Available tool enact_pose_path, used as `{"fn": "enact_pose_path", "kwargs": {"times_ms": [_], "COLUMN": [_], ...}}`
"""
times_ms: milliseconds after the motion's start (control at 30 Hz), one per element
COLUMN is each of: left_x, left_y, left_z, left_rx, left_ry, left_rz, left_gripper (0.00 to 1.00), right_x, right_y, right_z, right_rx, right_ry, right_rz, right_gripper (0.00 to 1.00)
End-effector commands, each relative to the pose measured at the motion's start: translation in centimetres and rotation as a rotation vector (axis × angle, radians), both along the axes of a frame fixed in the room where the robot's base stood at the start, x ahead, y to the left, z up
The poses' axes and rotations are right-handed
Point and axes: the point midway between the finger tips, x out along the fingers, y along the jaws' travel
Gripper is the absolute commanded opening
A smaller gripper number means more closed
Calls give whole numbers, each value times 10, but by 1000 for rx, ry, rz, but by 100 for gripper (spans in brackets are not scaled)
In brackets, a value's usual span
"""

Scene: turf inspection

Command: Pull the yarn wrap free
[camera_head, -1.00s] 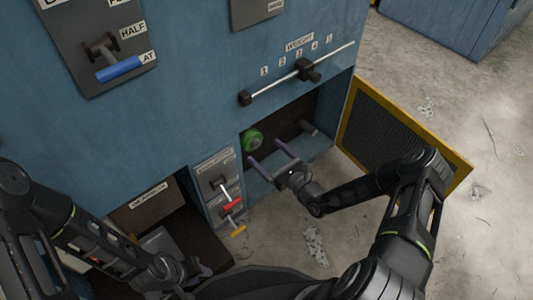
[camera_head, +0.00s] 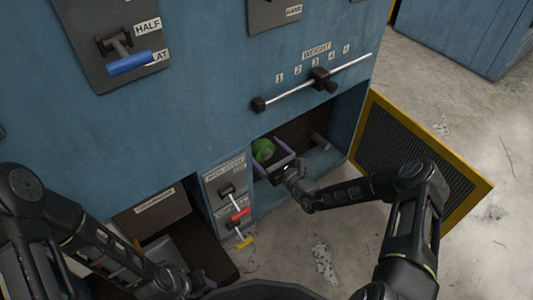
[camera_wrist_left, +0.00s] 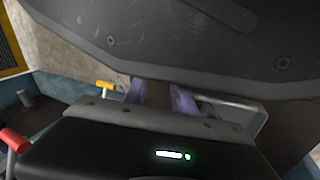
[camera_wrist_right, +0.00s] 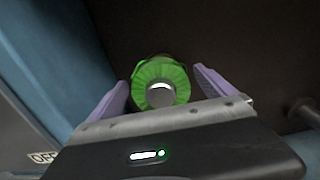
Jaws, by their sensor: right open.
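The bright green yarn wrap (camera_head: 263,149) sits around a grey roller end inside the low opening of the blue machine. In the right wrist view the wrap (camera_wrist_right: 160,82) is centred between the two purple fingers of my right gripper (camera_wrist_right: 163,95). The right gripper (camera_head: 278,158) is open, with a finger on each side of the wrap; I cannot tell whether either touches it. My left gripper (camera_wrist_left: 160,95) is low at the left, well away from the wrap. Its purple fingers stand apart, with nothing visible held, and are partly hidden by a black body.
A yellow-framed mesh door (camera_head: 415,150) stands open to the right of the opening. Red (camera_head: 239,213) and yellow (camera_head: 244,241) handles stick out just left of it. The weight bar (camera_head: 312,84) runs above. The concrete floor (camera_head: 470,235) at right has scattered debris.

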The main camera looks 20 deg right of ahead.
Motion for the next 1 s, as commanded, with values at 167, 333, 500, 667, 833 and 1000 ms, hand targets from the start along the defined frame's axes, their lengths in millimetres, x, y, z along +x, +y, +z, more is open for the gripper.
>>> {"fn": "enact_pose_path", "kwargs": {"times_ms": [167, 333, 500, 667, 833, 1000], "left_x": [0, 0, 0, 0, 0, 0], "left_y": [0, 0, 0, 0, 0, 0], "left_z": [0, 0, 0, 0, 0, 0], "left_rx": [0, 0, 0, 0, 0, 0], "left_ry": [0, 0, 0, 0, 0, 0], "left_rz": [0, 0, 0, 0, 0, 0], "left_gripper": [32, 32, 32, 32, 32, 32], "right_x": [0, 0, 0, 0, 0, 0], "right_y": [0, 0, 0, 0, 0, 0], "right_z": [0, 0, 0, 0, 0, 0], "right_rx": [0, 0, 0, 0, 0, 0], "right_ry": [0, 0, 0, 0, 0, 0], "right_rz": [0, 0, 0, 0, 0, 0], "right_gripper": [84, 70, 56, 43, 29, 56]}}
